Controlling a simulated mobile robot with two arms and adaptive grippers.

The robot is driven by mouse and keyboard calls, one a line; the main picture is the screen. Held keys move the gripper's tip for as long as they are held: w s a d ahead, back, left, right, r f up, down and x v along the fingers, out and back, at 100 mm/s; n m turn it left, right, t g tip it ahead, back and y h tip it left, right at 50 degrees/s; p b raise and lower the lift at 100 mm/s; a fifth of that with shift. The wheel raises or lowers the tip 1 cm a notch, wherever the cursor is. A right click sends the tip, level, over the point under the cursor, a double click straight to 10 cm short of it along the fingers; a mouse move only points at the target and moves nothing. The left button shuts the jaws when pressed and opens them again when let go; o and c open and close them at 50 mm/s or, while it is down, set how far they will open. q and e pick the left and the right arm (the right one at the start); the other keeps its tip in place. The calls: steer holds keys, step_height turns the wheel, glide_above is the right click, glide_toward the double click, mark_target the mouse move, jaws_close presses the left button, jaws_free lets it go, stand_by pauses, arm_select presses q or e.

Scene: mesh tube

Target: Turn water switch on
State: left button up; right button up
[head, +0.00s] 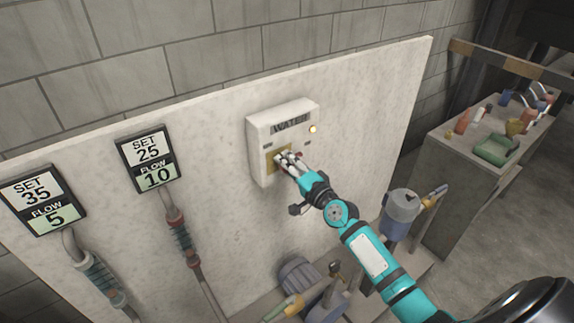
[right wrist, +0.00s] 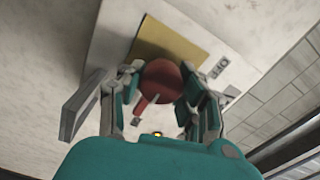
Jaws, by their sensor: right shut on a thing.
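The white WATER box (head: 283,135) is mounted on the pale panel, with a yellow plate on its front and a small glowing light (head: 312,129) at its upper right. My right gripper (head: 288,161) is at the front of this box, over the yellow plate. In the right wrist view, a round red switch knob (right wrist: 161,82) with a short red lever stands before the yellow plate (right wrist: 170,45). The fingers of my right gripper are shut on the knob from both sides. In the head view the fingers hide most of the knob. My left gripper is not in view.
Two display signs (head: 147,158) (head: 43,200) with hoses below are on the panel at left. A grey canister (head: 399,213) and other fittings are below the box. A side bench (head: 470,165) with a green container and several small items stands at right.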

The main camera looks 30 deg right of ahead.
stand_by(0.5)
steer(key=o, duration=1.2)
steer(key=shift+s, duration=0.1)
steer(key=s+d, duration=0.1)
steer(key=s, duration=1)
steer(key=shift+s+d, duration=0.4)
